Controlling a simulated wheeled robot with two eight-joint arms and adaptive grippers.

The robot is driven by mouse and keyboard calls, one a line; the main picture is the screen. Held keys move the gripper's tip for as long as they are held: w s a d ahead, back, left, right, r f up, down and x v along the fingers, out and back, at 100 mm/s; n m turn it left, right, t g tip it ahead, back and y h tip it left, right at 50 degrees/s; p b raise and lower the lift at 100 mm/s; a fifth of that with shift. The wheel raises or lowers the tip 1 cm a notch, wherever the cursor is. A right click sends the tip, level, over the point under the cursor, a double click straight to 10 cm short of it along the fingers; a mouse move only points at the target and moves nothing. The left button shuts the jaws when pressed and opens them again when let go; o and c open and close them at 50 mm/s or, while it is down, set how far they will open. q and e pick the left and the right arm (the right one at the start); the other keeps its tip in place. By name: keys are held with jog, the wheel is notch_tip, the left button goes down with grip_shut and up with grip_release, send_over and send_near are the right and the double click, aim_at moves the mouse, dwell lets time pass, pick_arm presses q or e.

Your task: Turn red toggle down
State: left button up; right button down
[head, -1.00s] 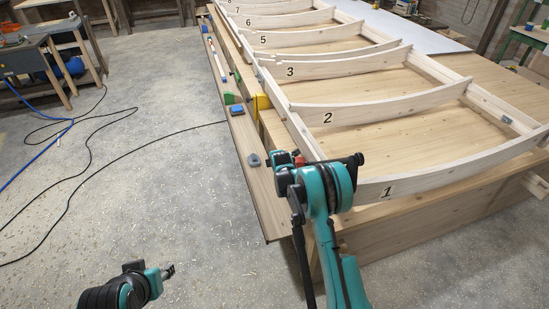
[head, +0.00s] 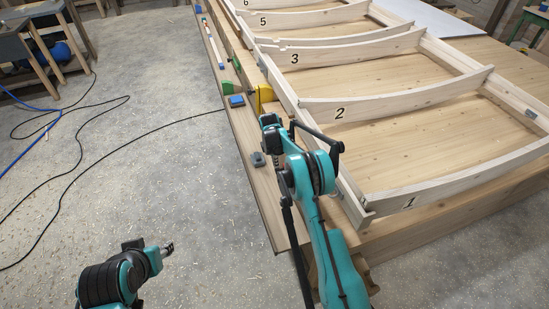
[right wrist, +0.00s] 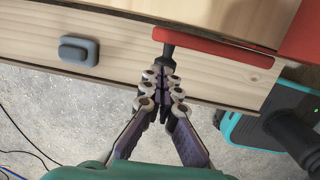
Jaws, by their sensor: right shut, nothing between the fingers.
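The red toggle shows in the right wrist view as a long red bar (right wrist: 215,47) lying along the wooden edge, with a dark piece at its left end. It is not visible in the head view, where my right arm may hide it. My right gripper (right wrist: 162,80) is shut and empty, its fingertips just below that dark end; whether they touch it I cannot tell. In the head view my right gripper (head: 271,128) is over the table's left edge, mostly hidden by its own wrist. My left gripper (head: 168,247) is low over the bare floor, away from the table.
A grey-blue block (head: 258,160) lies on the side ledge (head: 245,130), left of my right gripper. A blue block (head: 237,100) and a yellow piece (head: 264,95) are farther along. The numbered wooden frame (head: 405,110) fills the tabletop. Open floor is at left, with cables.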

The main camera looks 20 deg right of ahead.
pick_arm(q)
jog(key=shift+w+f+b, duration=0.35)
jog(key=shift+f, duration=0.05)
pick_arm(e)
jog(key=shift+w+f, duration=0.3)
jog(key=shift+f, duration=0.55)
pick_arm(q)
jog(key=r+p, duration=0.1)
jog(key=d+r+p, duration=0.1)
jog(key=r+p, duration=0.3)
jog(key=shift+w+d+r, duration=0.1)
jog(key=shift+w+d, duration=0.2)
jog(key=shift+w, duration=0.1)
pick_arm(e)
notch_tip(320, 180, up, 14)
jog(key=w+a, duration=0.1)
jog(key=w, duration=0.1)
jog(key=shift+a, duration=0.4)
jog(key=shift+f, duration=0.1)
